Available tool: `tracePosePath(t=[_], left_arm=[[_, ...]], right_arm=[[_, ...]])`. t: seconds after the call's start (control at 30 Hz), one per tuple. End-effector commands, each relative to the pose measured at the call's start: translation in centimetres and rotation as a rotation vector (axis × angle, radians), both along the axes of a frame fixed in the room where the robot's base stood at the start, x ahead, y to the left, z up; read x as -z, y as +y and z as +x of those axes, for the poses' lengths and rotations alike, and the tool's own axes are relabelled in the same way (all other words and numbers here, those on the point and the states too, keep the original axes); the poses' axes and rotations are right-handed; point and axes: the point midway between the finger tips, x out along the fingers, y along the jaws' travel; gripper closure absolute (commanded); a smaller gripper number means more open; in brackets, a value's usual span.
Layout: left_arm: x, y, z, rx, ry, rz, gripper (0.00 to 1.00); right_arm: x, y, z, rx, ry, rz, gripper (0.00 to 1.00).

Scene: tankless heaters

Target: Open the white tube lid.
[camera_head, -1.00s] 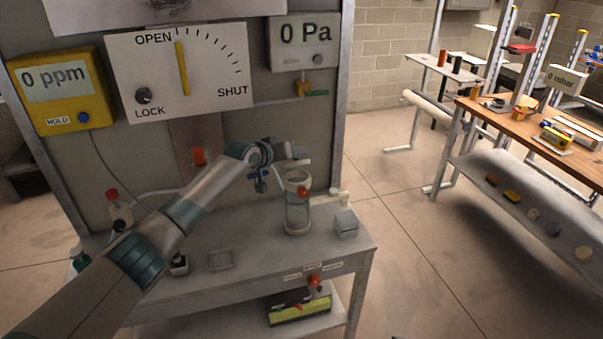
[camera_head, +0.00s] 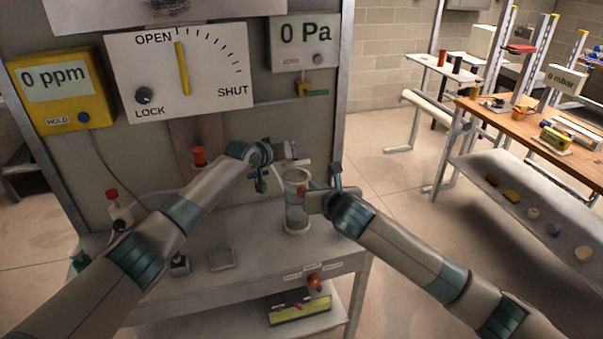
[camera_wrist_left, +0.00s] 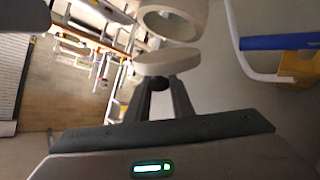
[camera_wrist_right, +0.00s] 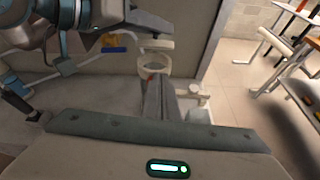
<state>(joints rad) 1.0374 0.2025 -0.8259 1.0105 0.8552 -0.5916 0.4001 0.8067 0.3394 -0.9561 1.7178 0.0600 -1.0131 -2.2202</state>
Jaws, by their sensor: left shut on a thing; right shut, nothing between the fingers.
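The clear tube (camera_head: 297,216) stands upright on the bench and has a pale rim; the rim also shows in the left wrist view (camera_wrist_left: 172,24). The white lid (camera_head: 298,161) is a flat disc just above the tube's open top, with a gap between them. My left gripper (camera_wrist_left: 160,82) is shut on the lid, which shows at its fingertips (camera_wrist_left: 167,62). My right gripper (camera_head: 312,200) is shut and empty. It is at the tube's right side, low in front of the rim in the right wrist view (camera_wrist_right: 160,84); I cannot tell whether it touches.
A small clear block-like container (camera_wrist_right: 199,112) and white fitting stand right of the tube. A panel with a dial (camera_head: 182,70) rises behind the bench. A shallow square tray (camera_head: 222,259) lies at the bench front. A wooden-topped table (camera_head: 560,125) stands far right.

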Motion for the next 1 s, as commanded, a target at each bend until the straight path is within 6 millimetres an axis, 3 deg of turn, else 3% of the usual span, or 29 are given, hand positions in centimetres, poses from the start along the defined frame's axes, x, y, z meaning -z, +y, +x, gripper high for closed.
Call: tracePosePath(t=[0.1,0.23,0.67,1.0], left_arm=[[0.1,0.1,0.0,0.000,0.001,0.001,1.00],[0.1,0.1,0.0,0.000,0.001,0.001,1.00],[0.1,0.1,0.0,0.000,0.001,0.001,1.00],[0.1,0.1,0.0,0.000,0.001,0.001,1.00]], right_arm=[[-1.7,0.9,-0.3,-0.036,-0.035,-0.053,1.00],[-2.2,1.1,-0.5,-0.047,-0.045,-0.072,1.00],[-2.0,1.2,-0.2,-0.045,-0.045,-0.070,1.00],[-1.0,2.1,2.4,-0.045,-0.043,-0.068,1.00]])
